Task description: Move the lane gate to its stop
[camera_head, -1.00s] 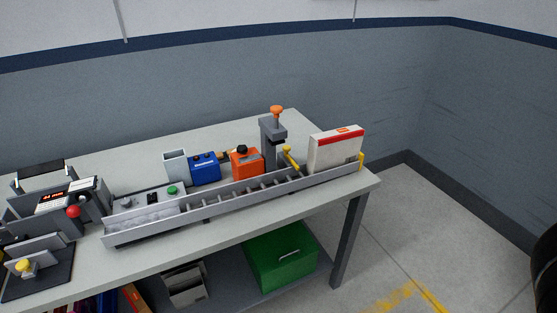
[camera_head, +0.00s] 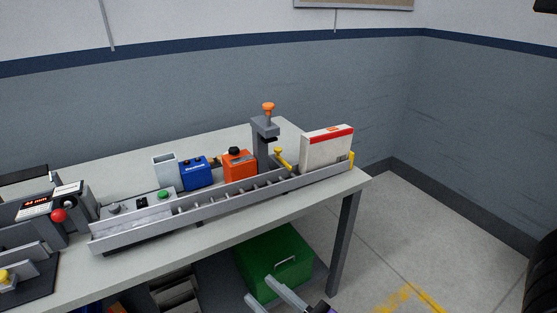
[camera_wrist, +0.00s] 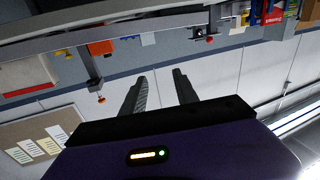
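A grey lane (camera_head: 215,204) with rollers runs along the front edge of the bench. A yellow handle (camera_head: 283,158), which may be the lane gate, tilts over the lane by the grey clamp post (camera_head: 264,142). A yellow piece (camera_head: 351,160) stands at the lane's right end; I cannot tell which is the stop. My gripper (camera_head: 268,298) is low in front of the bench, empty and well apart from the lane. In the wrist view, my gripper (camera_wrist: 160,82) has its two fingers apart, and the scene appears upside down.
A white and red box (camera_head: 327,150) stands at the lane's right end. An orange box (camera_head: 238,166), a blue box (camera_head: 194,173) and a grey bin (camera_head: 164,168) stand behind the lane.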

